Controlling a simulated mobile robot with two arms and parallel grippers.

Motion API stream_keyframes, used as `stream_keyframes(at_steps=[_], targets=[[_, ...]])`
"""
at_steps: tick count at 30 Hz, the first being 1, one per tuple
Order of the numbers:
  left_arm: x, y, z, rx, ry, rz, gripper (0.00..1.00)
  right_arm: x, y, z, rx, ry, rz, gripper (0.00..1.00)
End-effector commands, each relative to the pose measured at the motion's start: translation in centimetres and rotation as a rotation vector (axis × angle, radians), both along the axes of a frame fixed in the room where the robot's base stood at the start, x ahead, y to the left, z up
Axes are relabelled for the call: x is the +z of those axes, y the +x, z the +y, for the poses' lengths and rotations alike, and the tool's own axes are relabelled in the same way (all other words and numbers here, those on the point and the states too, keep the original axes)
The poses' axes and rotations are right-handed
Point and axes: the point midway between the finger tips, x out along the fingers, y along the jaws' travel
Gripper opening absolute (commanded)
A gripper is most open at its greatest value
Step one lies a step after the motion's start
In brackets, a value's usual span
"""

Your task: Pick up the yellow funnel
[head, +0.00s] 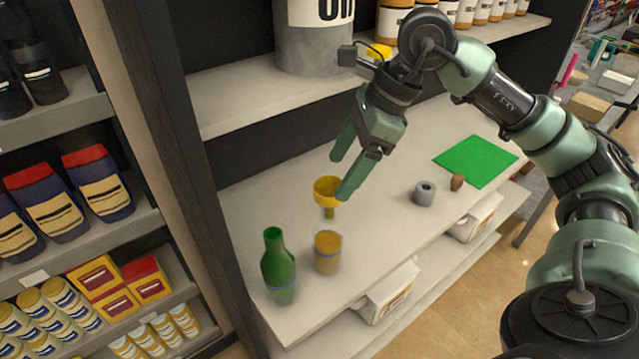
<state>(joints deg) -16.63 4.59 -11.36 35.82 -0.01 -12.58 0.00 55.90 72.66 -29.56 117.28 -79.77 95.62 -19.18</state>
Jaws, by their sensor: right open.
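The yellow funnel (327,189) is upright, with its wide cone at the top and its narrow spout pointing down. Its spout is at the mouth of a clear jar (327,252) holding amber-brown content. Whether the funnel rests in the jar or behind it, I cannot tell for sure. My right gripper (343,177) is open and empty, its fingers pointing down and left. One fingertip overlaps the funnel's right rim in the picture; contact cannot be told. My left gripper is not in view.
A green bottle (279,266) stands left of the jar on the white shelf (385,250). A grey ring (424,193), a small brown piece (457,182) and a green mat (475,161) lie to the right. An upper shelf (235,103) holds a large grey can (313,40).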

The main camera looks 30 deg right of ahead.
Motion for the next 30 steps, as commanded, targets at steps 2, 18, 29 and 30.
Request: stream_keyframes(at_steps=[2, 18, 29, 30], targets=[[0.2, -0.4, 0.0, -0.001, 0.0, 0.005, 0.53, -0.3, -0.1, -0.6, -0.007, -0.025, 0.007, 0.76], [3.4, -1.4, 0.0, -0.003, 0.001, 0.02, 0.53, -6.4, 1.8, 1.5, -0.004, -0.024, 0.01, 0.76], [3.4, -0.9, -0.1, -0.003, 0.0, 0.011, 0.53, -7.0, 2.0, 1.7, -0.006, -0.024, 0.006, 0.6], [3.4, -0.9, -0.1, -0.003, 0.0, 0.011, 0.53, -7.0, 2.0, 1.7, -0.006, -0.024, 0.006, 0.49]])
